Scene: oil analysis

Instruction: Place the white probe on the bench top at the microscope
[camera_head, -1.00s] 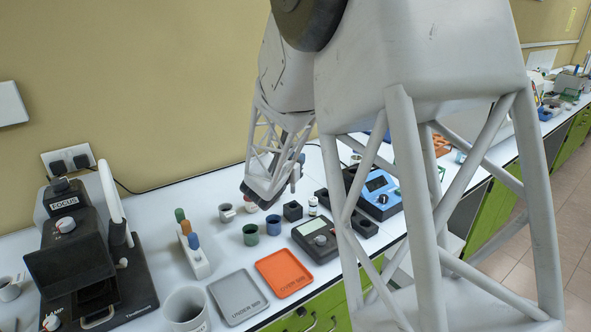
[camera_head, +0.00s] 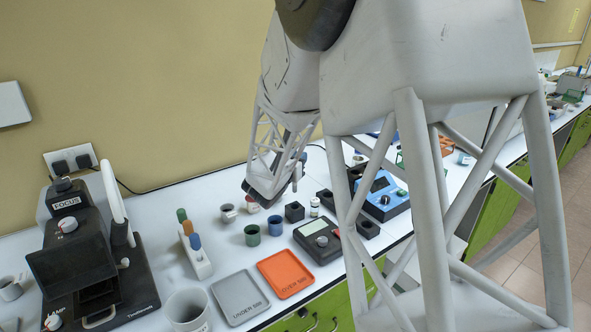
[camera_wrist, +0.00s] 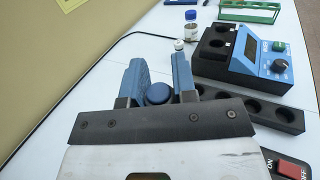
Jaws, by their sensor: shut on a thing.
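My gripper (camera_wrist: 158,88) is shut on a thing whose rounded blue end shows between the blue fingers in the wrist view. In the head view the gripper (camera_head: 280,190) hangs above the bench, and a pale slim part (camera_head: 295,184) shows beside it. I cannot tell for sure that this is the white probe, as most of the held thing is hidden. The black microscope (camera_head: 72,252), marked FOCUS, stands at the far left on the white bench top (camera_head: 155,182). My gripper is well to the right of it.
A white rack (camera_head: 199,264) with green, orange and blue tops stands right of the microscope. Near it are a grey cup (camera_head: 186,310), green and blue cups, a grey tray (camera_head: 240,299) and an orange tray (camera_head: 285,274). A blue device (camera_head: 382,196) stands to the right.

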